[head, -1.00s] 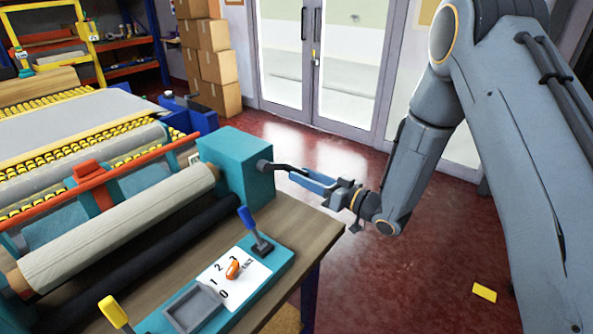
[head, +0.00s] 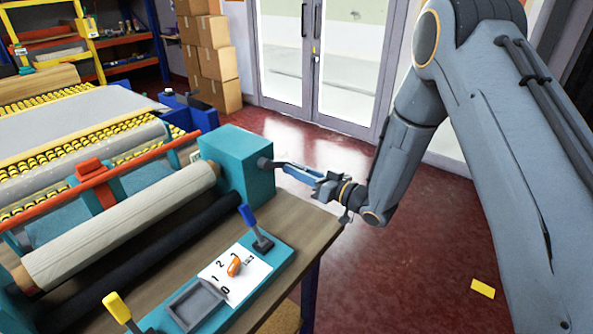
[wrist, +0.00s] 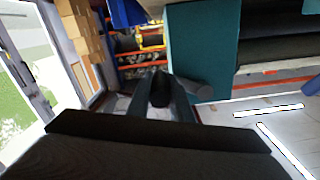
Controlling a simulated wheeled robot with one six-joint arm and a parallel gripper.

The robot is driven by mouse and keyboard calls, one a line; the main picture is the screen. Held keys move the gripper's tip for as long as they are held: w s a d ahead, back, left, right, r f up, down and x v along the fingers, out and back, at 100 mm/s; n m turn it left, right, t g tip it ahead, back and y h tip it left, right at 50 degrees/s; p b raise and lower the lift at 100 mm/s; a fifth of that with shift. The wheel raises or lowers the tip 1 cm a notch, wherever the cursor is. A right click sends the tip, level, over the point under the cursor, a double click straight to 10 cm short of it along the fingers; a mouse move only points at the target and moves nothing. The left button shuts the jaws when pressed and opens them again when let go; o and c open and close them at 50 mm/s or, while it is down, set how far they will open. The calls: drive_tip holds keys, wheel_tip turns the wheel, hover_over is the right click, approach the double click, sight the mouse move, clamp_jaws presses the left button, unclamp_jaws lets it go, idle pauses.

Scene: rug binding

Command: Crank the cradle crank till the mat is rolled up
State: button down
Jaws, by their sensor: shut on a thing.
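The cradle crank (head: 273,164) comes out of the right face of a teal housing (head: 240,165) at the end of the cradle. My gripper (head: 318,182) is at the crank's outer end and is shut on its handle, which the gripper mostly hides. The mat (head: 120,228) shows as a pale beige roll lying in the cradle, left of the housing. In the wrist view my gripper's dark fingers (wrist: 160,92) are in front of the teal housing (wrist: 200,50), and the handle is hard to make out.
A panel on the wooden bench (head: 300,222) has a blue lever (head: 250,222), an orange selector (head: 234,266) and a grey tray (head: 197,304). A yellow-knobbed lever (head: 115,305) stands at the front left. A black roller (head: 140,262) runs before the mat.

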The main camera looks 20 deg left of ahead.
drive_tip(key=shift+s+a+f+m, duration=0.1)
drive_tip(key=shift+s+f+m, duration=0.2)
drive_tip(key=shift+f+m, duration=0.4)
drive_tip(key=shift+r, duration=0.15)
drive_tip(key=c, duration=1.6)
unclamp_jaws()
drive_tip(key=b+v, duration=0.2)
drive_tip(key=v, duration=0.6)
drive_tip(key=shift+a, duration=0.1)
